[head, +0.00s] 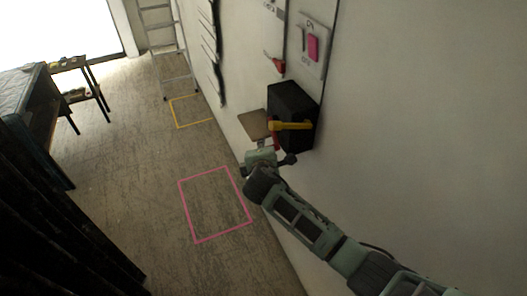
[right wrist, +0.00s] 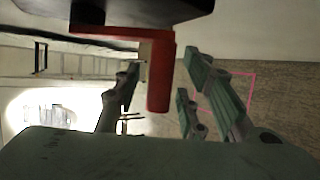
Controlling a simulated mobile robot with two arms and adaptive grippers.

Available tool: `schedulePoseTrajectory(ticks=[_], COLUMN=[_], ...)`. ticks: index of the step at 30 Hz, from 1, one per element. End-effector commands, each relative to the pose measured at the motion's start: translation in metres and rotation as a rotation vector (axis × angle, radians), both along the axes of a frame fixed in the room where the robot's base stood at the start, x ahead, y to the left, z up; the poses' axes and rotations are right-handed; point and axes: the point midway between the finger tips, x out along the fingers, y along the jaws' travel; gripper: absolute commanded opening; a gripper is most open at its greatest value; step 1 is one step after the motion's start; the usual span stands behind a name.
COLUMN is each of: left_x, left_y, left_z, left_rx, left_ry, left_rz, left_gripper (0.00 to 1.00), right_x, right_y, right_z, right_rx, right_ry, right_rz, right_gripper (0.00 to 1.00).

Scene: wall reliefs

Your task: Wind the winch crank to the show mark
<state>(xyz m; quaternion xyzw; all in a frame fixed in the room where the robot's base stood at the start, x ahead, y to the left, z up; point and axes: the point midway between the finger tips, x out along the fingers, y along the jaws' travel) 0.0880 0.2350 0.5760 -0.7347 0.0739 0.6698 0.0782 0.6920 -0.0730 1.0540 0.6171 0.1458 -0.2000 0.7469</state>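The winch is a black box (head: 291,108) on the wall, with a yellow bar (head: 292,126) across its front and a small red part (head: 276,135) beside it. In the right wrist view, the red crank (right wrist: 160,75) hangs below the dark box (right wrist: 140,10) as a bent bar. My right gripper (head: 268,152) is just below the winch. In the right wrist view its fingers (right wrist: 160,98) are spread, with the red handle seen in the gap between them. I cannot tell whether either finger touches it. My left gripper is not in view.
A panel with a pink block (head: 313,48) and a red piece (head: 276,66) are higher on the wall. A tan board (head: 254,124) is beside the winch. Pink (head: 215,204) and yellow (head: 191,111) outlines mark clear floor. A ladder (head: 166,50) and dark table (head: 35,110) stand left.

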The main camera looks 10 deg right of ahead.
Motion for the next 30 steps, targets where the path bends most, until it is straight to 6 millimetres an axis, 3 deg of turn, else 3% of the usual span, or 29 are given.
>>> schedulePoseTrajectory(ticks=[8,13,30], left_x=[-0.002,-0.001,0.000], left_y=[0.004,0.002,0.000], left_z=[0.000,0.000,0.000], left_rx=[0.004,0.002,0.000], left_ry=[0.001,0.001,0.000], left_rz=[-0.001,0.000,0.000], left_gripper=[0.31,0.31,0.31], right_x=[-0.001,-0.012,-0.096], right_y=[0.001,0.003,0.013], right_z=[0.001,0.006,0.050], right_rx=[0.003,0.003,0.002], right_ry=[-0.001,-0.001,-0.001], right_rz=[0.001,0.002,0.001], right_gripper=[0.38,0.38,0.38])
